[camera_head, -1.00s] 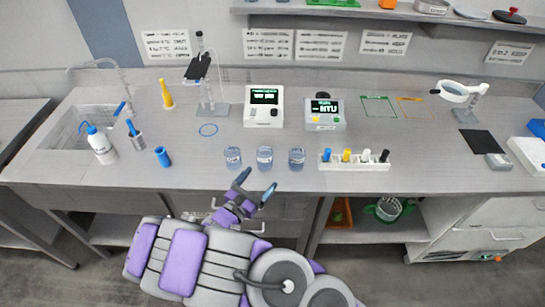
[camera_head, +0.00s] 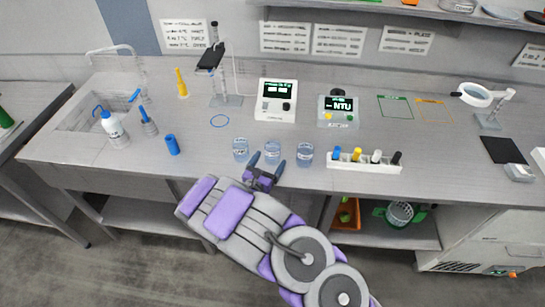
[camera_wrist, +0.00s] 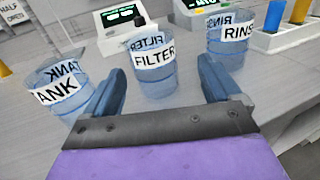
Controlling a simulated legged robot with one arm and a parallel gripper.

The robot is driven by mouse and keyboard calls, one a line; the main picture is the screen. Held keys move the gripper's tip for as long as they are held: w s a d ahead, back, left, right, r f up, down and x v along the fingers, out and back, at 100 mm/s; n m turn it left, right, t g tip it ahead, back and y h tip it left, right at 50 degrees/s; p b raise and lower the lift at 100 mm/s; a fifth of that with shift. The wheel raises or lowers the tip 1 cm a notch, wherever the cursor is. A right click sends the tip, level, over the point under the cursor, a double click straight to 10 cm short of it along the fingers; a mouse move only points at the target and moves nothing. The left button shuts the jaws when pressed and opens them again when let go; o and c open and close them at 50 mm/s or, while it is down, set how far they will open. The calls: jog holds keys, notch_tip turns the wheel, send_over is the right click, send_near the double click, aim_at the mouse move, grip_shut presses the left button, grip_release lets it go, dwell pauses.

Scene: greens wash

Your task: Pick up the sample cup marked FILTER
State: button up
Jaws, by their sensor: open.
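Three clear bluish sample cups stand in a row near the front edge of the bench. In the wrist view, the FILTER cup (camera_wrist: 153,75) stands upright in the middle, just beyond my gripper and between the lines of its two fingers. The TANK cup (camera_wrist: 62,90) is at the left and the RINSE cup (camera_wrist: 229,42) at the right. In the head view, the FILTER cup (camera_head: 272,152) is the middle one, between the TANK cup (camera_head: 241,149) and the RINSE cup (camera_head: 305,154). My gripper (camera_head: 264,162) is open and empty, right in front of the FILTER cup. It shows large in the wrist view (camera_wrist: 160,95).
A white rack (camera_head: 365,165) with several coloured caps stands right of the cups. Two meters (camera_head: 276,100) (camera_head: 338,110) stand behind them. Bench space directly behind the cups is clear.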

aim_at(267, 157)
jog(key=shift+w+d, duration=0.4)
jog(key=shift+w, duration=0.05)
jog(key=shift+w+a+f, duration=0.1)
jog(key=shift+w+a, duration=0.05)
jog(key=shift+w, duration=0.1)
jog(key=shift+w+a+f+b, duration=0.15)
jog(key=shift+w+a+b, duration=0.1)
jog(key=shift+w, duration=0.25)
jog(key=shift+w+a+f+b, duration=0.15)
jog(key=shift+w+a+b, duration=0.1)
jog(key=shift+w, duration=0.2)
jog(key=x, duration=0.2)
jog(key=shift+w+d+r, duration=0.1)
jog(key=shift+w+d, duration=0.1)
jog(key=shift+d, duration=0.1)
jog(key=shift+w+d, duration=0.1)
jog(key=shift+d, duration=0.5)
jog(key=shift+c, duration=0.9)
jog(key=shift+a, duration=0.75)
jog(key=c, duration=0.4)
jog(key=shift+d, duration=0.15)
jog(key=c, duration=0.3)
jog(key=shift+d+r, duration=0.1)
jog(key=shift+d, duration=0.25)
jog(key=shift+c, duration=0.7)
